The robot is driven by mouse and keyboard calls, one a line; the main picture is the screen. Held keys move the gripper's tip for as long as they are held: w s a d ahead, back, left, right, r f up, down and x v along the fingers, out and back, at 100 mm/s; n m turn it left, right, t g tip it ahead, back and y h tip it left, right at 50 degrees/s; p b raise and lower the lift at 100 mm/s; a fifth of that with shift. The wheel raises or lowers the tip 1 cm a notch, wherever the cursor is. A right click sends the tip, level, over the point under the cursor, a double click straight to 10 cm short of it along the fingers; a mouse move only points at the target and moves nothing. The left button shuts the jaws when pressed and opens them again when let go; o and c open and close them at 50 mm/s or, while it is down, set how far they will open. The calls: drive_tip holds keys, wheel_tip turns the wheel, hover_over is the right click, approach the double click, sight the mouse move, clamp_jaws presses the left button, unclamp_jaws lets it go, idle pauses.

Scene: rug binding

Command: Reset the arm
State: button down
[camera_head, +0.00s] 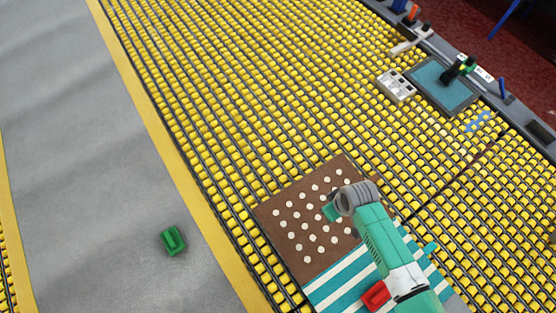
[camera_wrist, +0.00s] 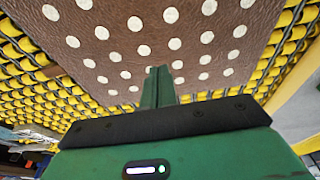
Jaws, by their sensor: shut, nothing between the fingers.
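My gripper (camera_head: 329,212) is at the end of my teal arm, over the right part of a brown rug with white dots (camera_head: 290,215). In the wrist view my gripper's green fingers (camera_wrist: 161,72) are together with nothing between them. The dotted rug (camera_wrist: 110,60) fills the upper part of that view, beyond the fingertips. The gap between fingertips and rug is hard to judge. My arm hides part of the rug's right side in the head view.
A teal and white striped rug (camera_head: 340,284) adjoins the dotted one, with a red object (camera_head: 376,295) beside my arm. A green object (camera_head: 173,240) lies on the grey floor. A blue-centred tray (camera_head: 440,84) and a white box (camera_head: 396,86) stand at the upper right. Yellow rollers (camera_head: 230,90) between are mostly clear.

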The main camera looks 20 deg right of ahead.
idle(0.4)
